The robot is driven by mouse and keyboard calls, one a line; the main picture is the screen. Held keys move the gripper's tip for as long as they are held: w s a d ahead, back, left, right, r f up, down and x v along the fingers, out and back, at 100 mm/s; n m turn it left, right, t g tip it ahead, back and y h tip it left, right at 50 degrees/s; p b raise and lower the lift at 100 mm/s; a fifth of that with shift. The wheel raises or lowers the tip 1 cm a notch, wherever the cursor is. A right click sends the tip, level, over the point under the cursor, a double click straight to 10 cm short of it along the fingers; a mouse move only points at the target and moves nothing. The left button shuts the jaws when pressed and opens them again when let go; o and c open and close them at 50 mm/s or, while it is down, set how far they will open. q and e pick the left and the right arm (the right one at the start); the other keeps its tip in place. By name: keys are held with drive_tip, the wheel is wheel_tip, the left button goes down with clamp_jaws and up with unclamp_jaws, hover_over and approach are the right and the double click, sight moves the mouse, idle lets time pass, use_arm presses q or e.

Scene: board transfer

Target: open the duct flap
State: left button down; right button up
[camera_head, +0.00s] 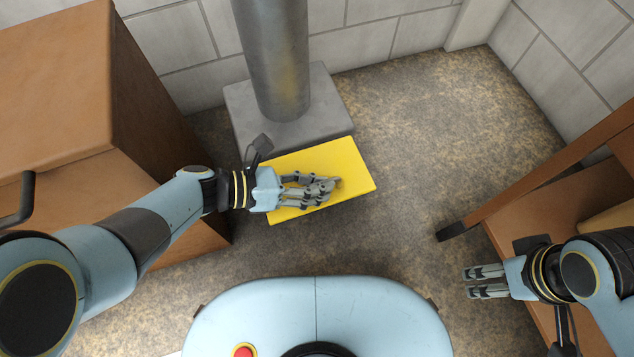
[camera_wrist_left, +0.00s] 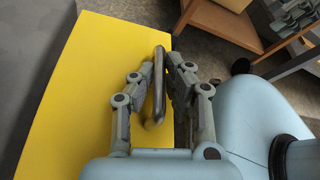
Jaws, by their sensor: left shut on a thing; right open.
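The yellow duct flap (camera_head: 355,168) lies at the foot of the grey metal duct, in front of its grey base. In the left wrist view the flap (camera_wrist_left: 95,70) fills the left half, with a metal bar handle (camera_wrist_left: 158,75) on it. My left gripper (camera_head: 332,186) is over the flap and shut on the handle; its fingers (camera_wrist_left: 165,85) sit on both sides of the bar. The head view hides most of the handle behind the fingers. My right gripper (camera_head: 468,282) is open and empty at the right, well away from the flap.
The grey duct pipe (camera_head: 275,60) rises from a grey base (camera_head: 240,112) by the block wall. A brown wooden cabinet (camera_head: 150,95) stands at the left, close to my left arm. Wooden furniture (camera_head: 545,180) stands at the right near my right arm. The speckled floor (camera_head: 440,120) between is clear.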

use_arm(q)
drive_tip(key=shift+w+a, duration=0.1)
drive_tip(key=c, duration=1.4)
unclamp_jaws()
drive_tip(key=shift+r, duration=5)
